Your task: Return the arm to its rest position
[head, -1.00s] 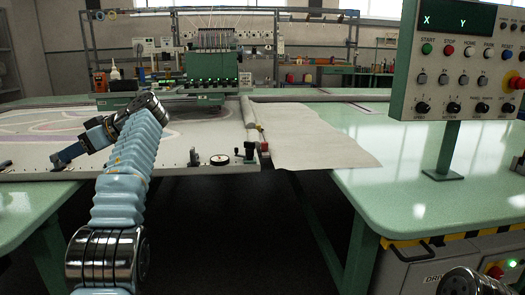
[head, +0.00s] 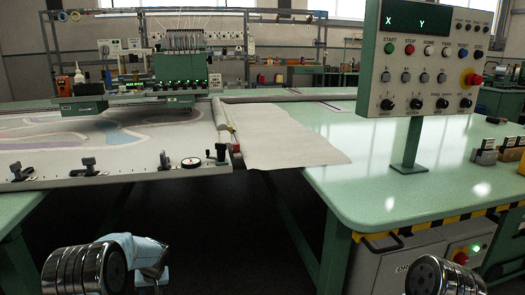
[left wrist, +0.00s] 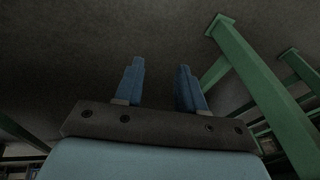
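My left arm shows folded low at the bottom left of the head view, in front of the table and clear of the tufting frame (head: 110,176). The left gripper (left wrist: 158,85) shows in the left wrist view with its two blue fingers spread apart and nothing between them. It faces the dark floor (left wrist: 80,50) and green table legs (left wrist: 262,90). In the head view the left fingers are not visible. Of my right arm only a round metal joint shows at the bottom right; its gripper is out of view.
The frame's front edge carries clamps (head: 165,160) and a dial (head: 191,162). White cloth (head: 285,145) lies on the green table (head: 375,195). A control panel (head: 430,55) stands on it at right. A tufting head (head: 180,90) stands at the back. The floor gap between tables is open.

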